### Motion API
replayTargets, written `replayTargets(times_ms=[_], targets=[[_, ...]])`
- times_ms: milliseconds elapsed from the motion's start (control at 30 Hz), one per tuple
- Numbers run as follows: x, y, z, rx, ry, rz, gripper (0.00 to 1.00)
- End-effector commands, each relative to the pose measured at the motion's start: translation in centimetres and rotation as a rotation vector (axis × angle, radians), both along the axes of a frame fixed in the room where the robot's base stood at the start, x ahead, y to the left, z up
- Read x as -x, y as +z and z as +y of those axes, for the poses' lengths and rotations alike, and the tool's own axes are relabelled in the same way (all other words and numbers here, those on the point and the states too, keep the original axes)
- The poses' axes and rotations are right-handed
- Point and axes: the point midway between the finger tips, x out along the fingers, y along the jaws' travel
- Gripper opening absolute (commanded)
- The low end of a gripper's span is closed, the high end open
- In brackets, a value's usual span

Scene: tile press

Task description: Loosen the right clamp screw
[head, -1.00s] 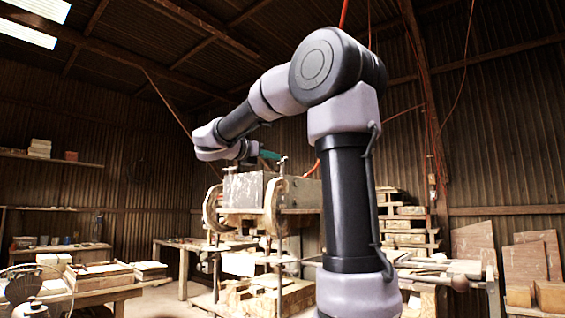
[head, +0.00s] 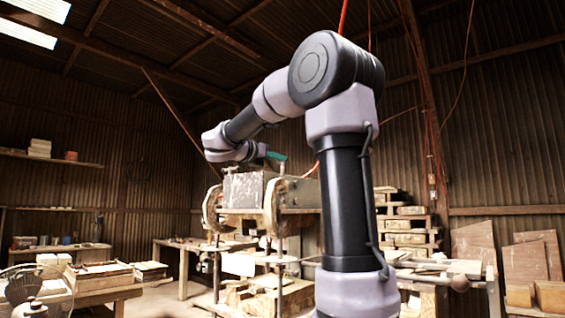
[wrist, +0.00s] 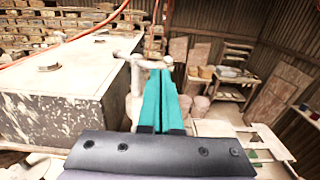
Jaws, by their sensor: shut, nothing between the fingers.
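The right clamp (head: 274,208) is a worn, pale C-shaped frame at the right end of the press block (head: 243,190). Its screw (head: 282,169) stands up from the top just below my gripper (head: 276,156). In the wrist view the screw's pale T-shaped handle (wrist: 128,57) shows to the left of and partly behind my teal fingers (wrist: 160,73). The fingers are shut together and empty. I cannot tell whether they touch the handle. The lower part of the screw is hidden by the fingers and my gripper body.
The speckled block (wrist: 62,95) fills the left of the wrist view. The left clamp (head: 211,210) stands at its other end. Shelves and boards (wrist: 180,52) stand well beyond. The air right of my fingers looks clear.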

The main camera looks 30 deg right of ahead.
Motion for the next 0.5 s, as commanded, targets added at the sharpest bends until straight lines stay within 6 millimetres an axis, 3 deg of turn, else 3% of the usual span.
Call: replayTargets(times_ms=[500], targets=[[-0.8, -0.1, -2.0, 0.000, -0.001, 0.002, 0.00]])
